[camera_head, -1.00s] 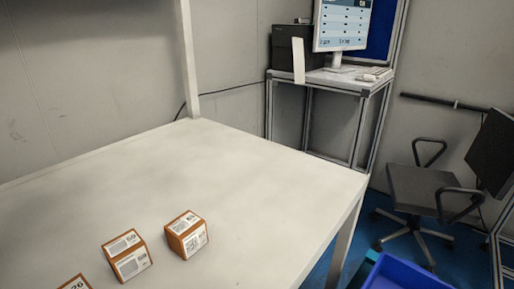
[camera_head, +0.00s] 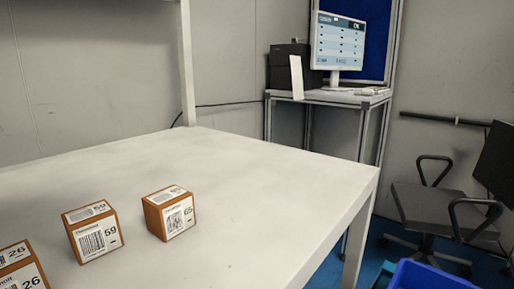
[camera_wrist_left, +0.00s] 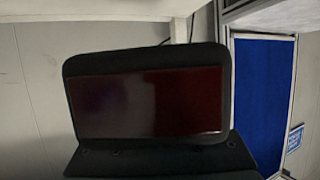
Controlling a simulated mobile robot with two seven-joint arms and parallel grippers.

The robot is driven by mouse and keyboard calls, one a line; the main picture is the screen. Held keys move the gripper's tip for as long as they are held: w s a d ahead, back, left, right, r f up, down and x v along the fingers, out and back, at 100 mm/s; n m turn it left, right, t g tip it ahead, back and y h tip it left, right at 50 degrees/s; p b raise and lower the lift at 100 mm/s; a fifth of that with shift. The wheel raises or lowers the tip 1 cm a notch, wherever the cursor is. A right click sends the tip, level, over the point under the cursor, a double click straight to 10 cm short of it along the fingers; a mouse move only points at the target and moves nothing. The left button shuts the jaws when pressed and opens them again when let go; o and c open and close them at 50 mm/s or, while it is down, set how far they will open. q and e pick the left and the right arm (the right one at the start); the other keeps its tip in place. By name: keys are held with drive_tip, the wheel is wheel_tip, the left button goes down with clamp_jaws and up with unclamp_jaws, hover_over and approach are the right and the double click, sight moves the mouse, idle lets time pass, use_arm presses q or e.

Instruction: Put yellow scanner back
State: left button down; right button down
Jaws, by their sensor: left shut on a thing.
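The scanner (camera_wrist_left: 145,103) fills the middle of the left wrist view, close to the camera. I see its black housing and dark red window; no yellow part shows. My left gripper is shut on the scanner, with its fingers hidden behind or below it. The head view shows neither gripper and no scanner. The place where the scanner belongs cannot be made out in these views.
A white table (camera_head: 270,190) carries several orange-brown labelled boxes, such as this one (camera_head: 170,213), at its near left. Its right side is clear. Beyond stand a monitor (camera_head: 338,42) and black printer (camera_head: 290,66) on a stand, a chair (camera_head: 440,205) and a blue bin (camera_head: 430,276).

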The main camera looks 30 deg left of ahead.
use_arm(q)
wheel_tip(320, 180, down, 6)
drive_tip(key=shift+r+b, duration=0.15)
drive_tip(key=shift+b, duration=0.35)
drive_tip(key=shift+f+b, duration=0.55)
drive_tip(key=shift+f, duration=1.45)
drive_tip(key=shift+f+b, duration=0.3)
drive_tip(key=shift+f, duration=0.3)
drive_tip(key=shift+c, duration=0.4)
unclamp_jaws()
